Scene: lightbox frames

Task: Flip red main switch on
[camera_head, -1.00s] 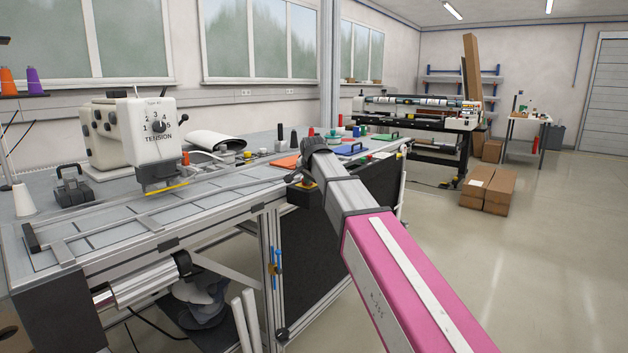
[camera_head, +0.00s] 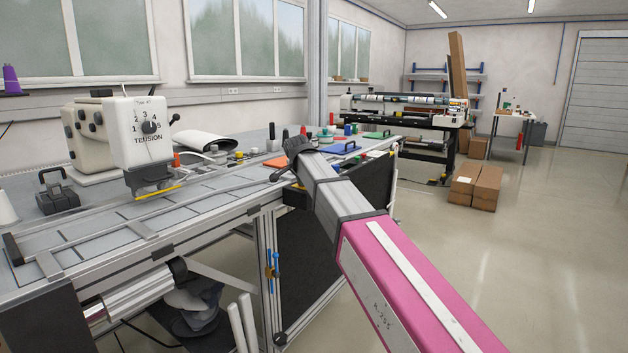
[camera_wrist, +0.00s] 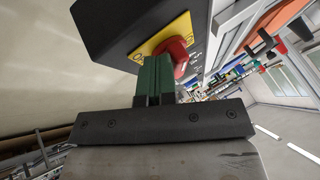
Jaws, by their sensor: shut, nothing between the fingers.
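The red main switch (camera_wrist: 176,53) is a red knob on a yellow plate (camera_wrist: 184,29) with markings, on a black box (camera_wrist: 125,20). My gripper (camera_wrist: 158,62) is shut and empty. Its green fingers point at the yellow plate, right beside the red knob and partly in front of it. I cannot tell whether the fingertips touch the knob. In the head view, the black box (camera_head: 293,197) hangs under the workbench's front edge, largely behind my arm, and the knob is hidden there.
The long workbench (camera_head: 75,248) carries a white sewing machine (camera_head: 139,130) with a tension dial, and several spools and coloured pads. A metal frame leg (camera_head: 267,262) and a dark panel stand below it. Cardboard boxes (camera_head: 475,187) lie on the open floor at right.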

